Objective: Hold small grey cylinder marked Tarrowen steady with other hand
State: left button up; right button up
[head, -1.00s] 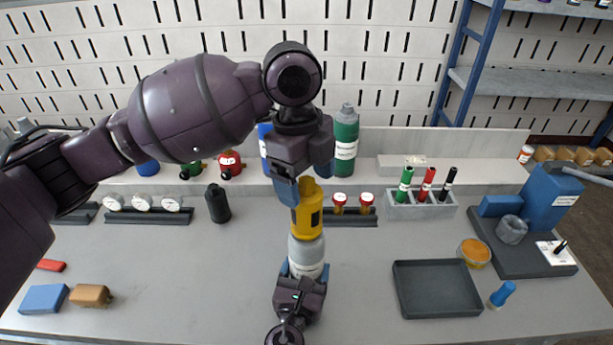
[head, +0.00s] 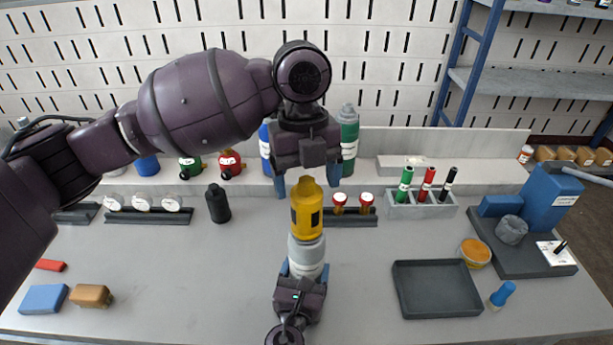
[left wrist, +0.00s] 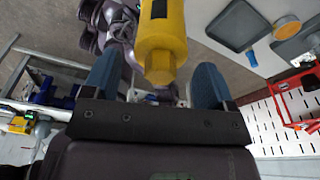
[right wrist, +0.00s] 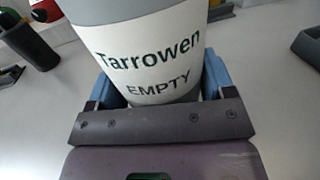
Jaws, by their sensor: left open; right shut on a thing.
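The small grey cylinder (head: 306,256) has a white label reading "Tarrowen EMPTY" in the right wrist view (right wrist: 155,60). My right gripper (head: 304,272) is shut on it and holds it upright in the middle of the bench. A yellow piece with a dark patch (head: 307,212) sits on top of the cylinder, its narrow end up. My left gripper (head: 307,188) is open around the top of the yellow piece, pointing down. In the left wrist view the yellow piece (left wrist: 161,40) stands between the blue fingers. Whether the fingers touch it is hard to tell.
A dark tray (head: 437,290) and an orange-filled dish (head: 474,253) lie to the right. A rack of markers (head: 420,205) and a green bottle (head: 347,135) stand behind. A black bottle (head: 218,204) stands to the left. The bench between it and the sponges is clear.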

pick_arm(q)
jog(key=m, duration=0.4)
jog(key=shift+y, duration=0.4)
jog(key=shift+f, duration=1.25)
jog(key=c, duration=1)
jog(key=n, duration=0.4)
jog(key=shift+h, duration=0.4)
jog(key=shift+n, duration=1)
